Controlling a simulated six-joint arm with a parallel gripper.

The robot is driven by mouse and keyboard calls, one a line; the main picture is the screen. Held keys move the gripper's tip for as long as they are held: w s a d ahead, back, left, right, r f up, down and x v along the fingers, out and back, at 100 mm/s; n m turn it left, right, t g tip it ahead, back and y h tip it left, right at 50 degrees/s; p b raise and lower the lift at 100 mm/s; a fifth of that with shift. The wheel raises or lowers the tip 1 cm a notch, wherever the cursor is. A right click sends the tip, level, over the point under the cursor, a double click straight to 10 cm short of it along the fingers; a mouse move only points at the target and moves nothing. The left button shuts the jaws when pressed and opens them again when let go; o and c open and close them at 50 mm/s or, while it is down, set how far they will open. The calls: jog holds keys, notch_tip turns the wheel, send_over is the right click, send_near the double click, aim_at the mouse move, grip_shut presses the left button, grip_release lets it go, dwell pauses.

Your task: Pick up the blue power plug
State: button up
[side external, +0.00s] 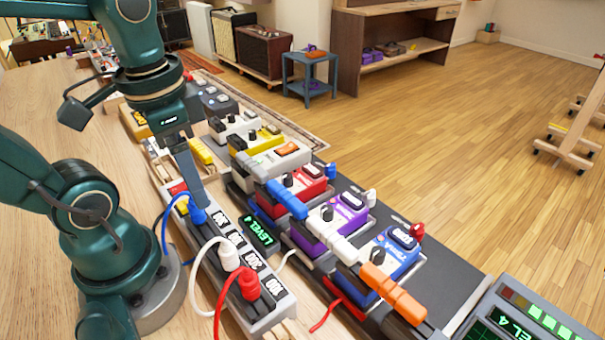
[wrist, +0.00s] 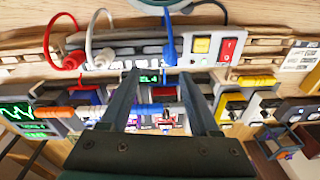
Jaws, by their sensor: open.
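The blue power plug (side external: 197,215) sits upright in the white power strip (side external: 287,304), near its far end, with a blue cable looping off to the left. In the wrist view, the blue plug (wrist: 170,50) lies just beyond my fingertips, within the gap and nearer the right finger. My gripper (side external: 201,203) points down at the plug from above in the side view; its open fingers also show in the wrist view (wrist: 160,72). Nothing is held. I cannot tell whether a finger touches the plug. A white plug (side external: 229,254) and a red plug (side external: 248,284) stand in the same strip.
A row of pedals, including a red one (side external: 296,184) and a purple one (side external: 340,216), stands close to the right of the strip. White and red cables loop beside the strip. Bare wooden tabletop (side external: 60,110) lies to the left.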

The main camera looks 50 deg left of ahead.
aim_at(193, 201)
jog(key=shift+s+a+f+n+g, duration=0.1)
jog(key=shift+a+f+n+g, duration=0.1)
jog(key=shift+a+n+g, duration=0.5)
jog(key=shift+a+f, duration=0.2)
jog(key=shift+f, duration=2.4)
grip_shut()
